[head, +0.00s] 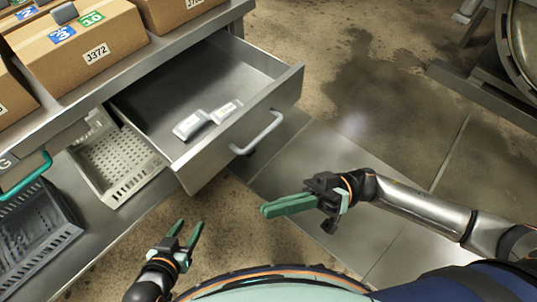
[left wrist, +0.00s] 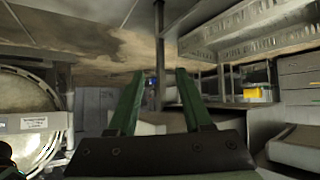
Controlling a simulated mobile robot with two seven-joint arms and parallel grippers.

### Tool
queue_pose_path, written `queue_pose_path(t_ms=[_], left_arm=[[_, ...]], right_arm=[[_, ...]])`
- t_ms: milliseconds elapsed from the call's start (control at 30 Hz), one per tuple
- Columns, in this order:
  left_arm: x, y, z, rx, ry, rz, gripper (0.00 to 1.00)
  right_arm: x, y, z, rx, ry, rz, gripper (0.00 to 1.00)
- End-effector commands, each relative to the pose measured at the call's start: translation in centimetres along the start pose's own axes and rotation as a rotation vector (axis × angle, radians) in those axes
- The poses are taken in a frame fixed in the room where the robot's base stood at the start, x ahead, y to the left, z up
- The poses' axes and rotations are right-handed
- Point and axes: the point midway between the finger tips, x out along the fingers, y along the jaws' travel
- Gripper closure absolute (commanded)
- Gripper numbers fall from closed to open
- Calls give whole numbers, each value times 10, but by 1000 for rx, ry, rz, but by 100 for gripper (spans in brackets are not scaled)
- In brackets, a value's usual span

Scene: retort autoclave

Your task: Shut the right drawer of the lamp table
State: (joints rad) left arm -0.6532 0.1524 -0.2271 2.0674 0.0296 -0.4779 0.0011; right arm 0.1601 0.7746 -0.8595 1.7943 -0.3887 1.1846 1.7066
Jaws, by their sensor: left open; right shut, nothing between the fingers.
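The right drawer (head: 243,135) of the steel lamp table (head: 120,69) is pulled well out in the head view. Its front panel carries a light bar handle (head: 262,136). Two small pale packets (head: 207,119) lie inside. My right gripper (head: 264,211) has its green fingers shut and empty, below the drawer front and apart from the handle. My left gripper (head: 188,226) is open and empty, below and left of the drawer's front corner. In the left wrist view its two green fingers (left wrist: 158,100) are spread with nothing between them.
Cardboard boxes (head: 82,45) stand on the table top. A pale perforated basket (head: 115,165) and a dark crate (head: 37,232) sit on the lower shelf. A teal handle (head: 27,176) is at far left.

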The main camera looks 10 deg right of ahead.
Motion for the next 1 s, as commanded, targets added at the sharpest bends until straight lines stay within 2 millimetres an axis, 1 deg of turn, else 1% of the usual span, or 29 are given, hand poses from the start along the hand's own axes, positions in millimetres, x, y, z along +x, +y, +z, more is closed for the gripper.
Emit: queue_pose_path(t_ms=[33, 100, 167, 233, 300, 400, 500, 600, 700, 867, 1000], left_arm=[[4, 0, 4, 3, 5, 0, 50], [7, -1, 6, 6, 12, 0, 50], [9, -1, 7, 8, 18, 0, 50], [11, -1, 7, 11, 26, 0, 50], [13, -2, 8, 13, 32, 0, 50], [14, -2, 8, 16, 39, 0, 50], [15, -2, 8, 17, 43, 0, 50], [15, -2, 7, 18, 47, 0, 50], [15, -2, 5, 20, 54, -1, 50], [15, -4, -3, 28, 84, -4, 50], [15, -5, -13, 39, 122, -8, 50]], right_arm=[[-10, 7, 0, 49, 124, 57, 100], [-26, 17, -7, 113, 287, 142, 100], [-43, 28, -9, 174, 416, 226, 100], [-66, 40, -5, 251, 551, 326, 100], [-90, 52, 3, 328, 663, 423, 100], [-119, 64, 18, 425, 779, 539, 100], [-138, 71, 31, 495, 850, 618, 100], [-147, 74, 38, 533, 884, 657, 100], [-148, 78, 37, 542, 895, 666, 100], [-136, 94, 24, 540, 896, 660, 100], [-122, 116, 8, 539, 897, 658, 100]])
